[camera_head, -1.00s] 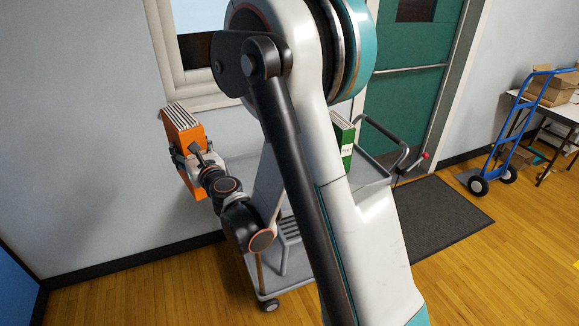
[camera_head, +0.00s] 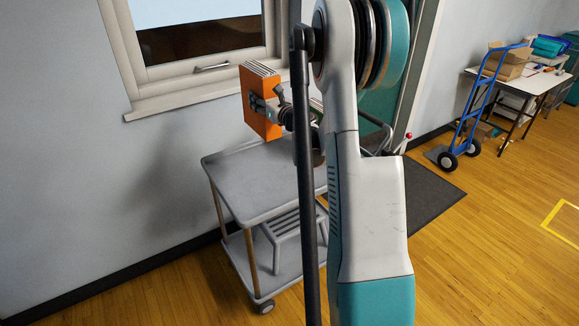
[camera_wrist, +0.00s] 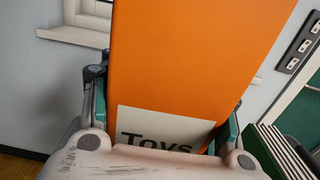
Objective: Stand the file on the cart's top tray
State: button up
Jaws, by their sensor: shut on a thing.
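The orange file (camera_head: 257,98) is upright in my gripper (camera_head: 270,110), above the cart's top tray (camera_head: 262,185). Pale pages show at the file's top. In the wrist view the file (camera_wrist: 190,60) fills the middle, with a white label reading "Toys". My gripper (camera_wrist: 160,125) is shut on it, a finger at each side. The grey cart's left part of the top tray is bare; my arm hides much of its right part. A green file (camera_wrist: 280,150) shows at the lower right of the wrist view.
A window (camera_head: 200,65) with a sill is in the wall behind the cart. A stool-like grey thing (camera_head: 290,240) is on the cart's lower shelf. A blue hand truck (camera_head: 478,110) and a table (camera_head: 525,80) with boxes stand at the right. Wooden floor is open in front.

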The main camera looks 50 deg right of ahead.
notch_tip(320, 180, down, 20)
jog(key=s+d+b, duration=0.1)
jog(key=b, duration=0.6)
jog(key=shift+s, duration=0.2)
jog(key=o, duration=1.1)
jog(key=shift+f, duration=0.1)
jog(key=o, duration=0.4)
